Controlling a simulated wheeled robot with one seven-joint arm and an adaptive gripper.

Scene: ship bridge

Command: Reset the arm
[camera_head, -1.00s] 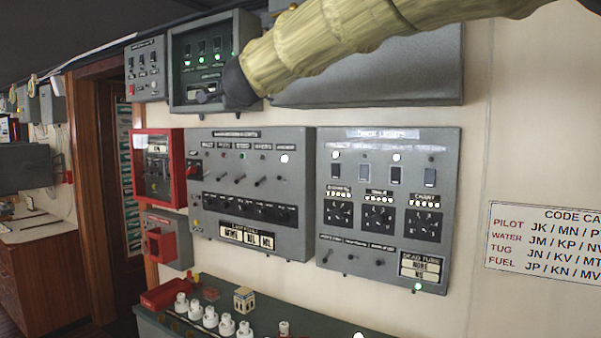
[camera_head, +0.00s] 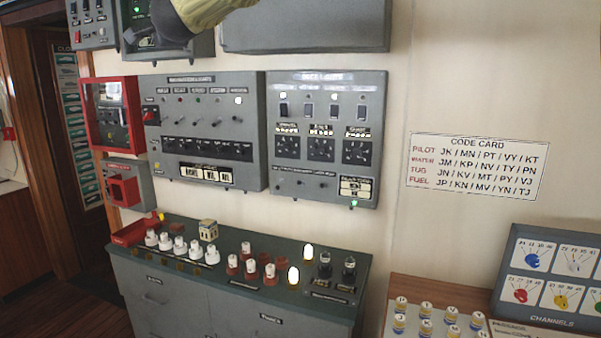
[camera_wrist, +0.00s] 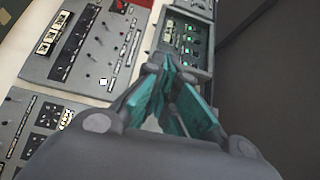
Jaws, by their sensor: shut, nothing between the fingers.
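My arm, in a pale yellow ribbed sleeve, enters at the top left of the head view, and its dark end lies in front of the small grey panel with green lights (camera_head: 140,15). The fingertips are hidden or cut off there. In the wrist view my gripper (camera_wrist: 165,65) shows teal finger pads drawn together at the tips, with nothing between them. The green-lit panel (camera_wrist: 185,40) is just beyond the fingertips in that view. I cannot tell whether the fingers touch it.
Grey switch panels (camera_head: 210,130) and (camera_head: 325,140) and a red box (camera_head: 110,115) line the wall. A console (camera_head: 330,235) below carries several white and red knobs. A code card (camera_head: 478,165) hangs at right, above a channels board (camera_head: 550,270) and several labelled pegs (camera_head: 425,315).

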